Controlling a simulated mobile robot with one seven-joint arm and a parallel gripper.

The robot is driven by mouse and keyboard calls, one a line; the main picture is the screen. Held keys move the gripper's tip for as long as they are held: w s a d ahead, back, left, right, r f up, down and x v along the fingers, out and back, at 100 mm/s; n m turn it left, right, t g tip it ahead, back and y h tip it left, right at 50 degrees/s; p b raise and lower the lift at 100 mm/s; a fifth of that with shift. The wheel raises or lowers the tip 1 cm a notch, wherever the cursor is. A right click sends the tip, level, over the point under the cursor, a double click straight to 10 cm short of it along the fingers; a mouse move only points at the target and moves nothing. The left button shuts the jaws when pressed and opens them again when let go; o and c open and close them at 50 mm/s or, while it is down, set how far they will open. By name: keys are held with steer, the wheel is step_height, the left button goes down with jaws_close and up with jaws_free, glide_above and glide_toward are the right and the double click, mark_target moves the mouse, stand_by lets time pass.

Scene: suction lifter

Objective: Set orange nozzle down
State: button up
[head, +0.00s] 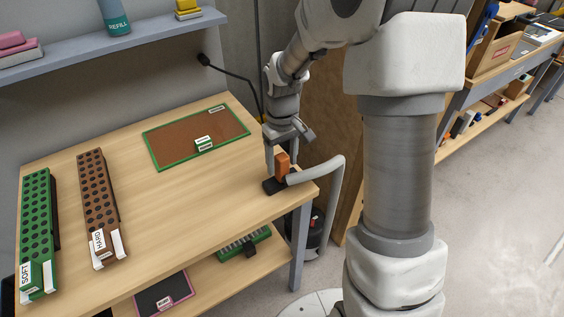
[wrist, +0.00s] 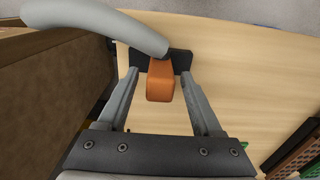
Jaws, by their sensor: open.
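The orange nozzle (head: 282,163) stands on a small black base (head: 273,187) near the right corner of the wooden table. A thick grey hose (head: 325,170) joins it from the right. My gripper (head: 276,160) is over it, pointing down. In the wrist view the nozzle (wrist: 161,82) lies between the two fingers of my gripper (wrist: 160,78), with a visible gap on each side. The fingers are open. The black base (wrist: 180,60) shows behind the nozzle, partly hidden by the hose and the fingertips.
A green-framed brown mat (head: 170,142) with a small green block lies at the table's back. A green rack (head: 38,225) labelled SOFT and a brown rack (head: 98,200) labelled HARD stand at the left. The table's middle is clear. A shelf (head: 110,38) runs above.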

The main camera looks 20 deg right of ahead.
step_height(320, 180, up, 11)
steer(key=shift+s+r+p, duration=0.15)
steer(key=shift+r+p, duration=0.05)
steer(key=shift+p, duration=0.75)
steer(key=s+r+m+t, duration=0.25)
steer(key=s+r, duration=0.25)
steer(key=s, duration=0.5)
steer(key=s+r+m+t, duration=0.1)
steer(key=s+r+t, duration=0.2)
steer(key=s+r, duration=0.55)
steer(key=p+v, duration=0.3)
steer(key=p, duration=0.3)
steer(key=shift+s, duration=0.15)
steer(key=shift+d, duration=0.15)
